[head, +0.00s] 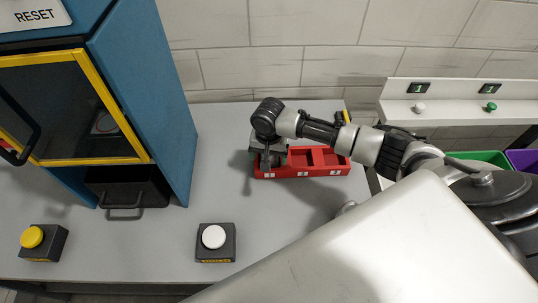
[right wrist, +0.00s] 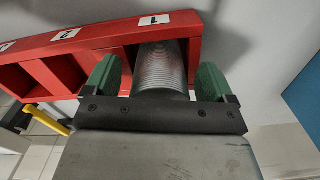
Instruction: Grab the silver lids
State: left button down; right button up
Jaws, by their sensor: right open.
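The silver lids (right wrist: 162,76) show in the right wrist view as a ribbed metal stack in the compartment marked 1 of a red tray (right wrist: 105,37). My right gripper (right wrist: 158,66) is open, with one green finger on each side of the stack and visible gaps between. In the head view the right gripper (head: 268,158) points down over the left end of the red tray (head: 318,172). There my arm and gripper hide the lids. My left gripper is in neither view.
Tray compartments 2 and 3 look empty. A blue machine with a yellow-framed door (head: 70,105) stands at left, with a black drawer (head: 125,190) below. A yellow button (head: 33,237) and a white button (head: 213,237) sit at the table's front. A white shelf (head: 455,95) is at right.

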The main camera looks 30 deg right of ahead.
jog(key=c, duration=1)
jog(key=shift+c, duration=0.2)
